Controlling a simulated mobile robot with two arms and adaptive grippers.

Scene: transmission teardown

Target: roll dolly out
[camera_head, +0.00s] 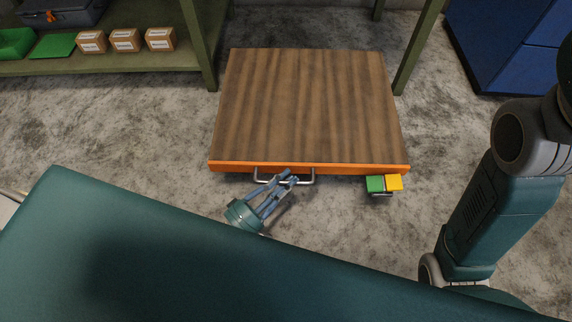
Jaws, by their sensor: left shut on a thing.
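The dolly (310,105) has a brown wood-grain top and an orange front edge. It stands on the floor, its far part between the legs of a green bench. A metal handle (306,182) sits on its front edge.
A bench shelf (130,62) at the upper left holds several small boxes. A blue cabinet (510,45) stands at the upper right. Grey floor (130,140) lies open on both sides.

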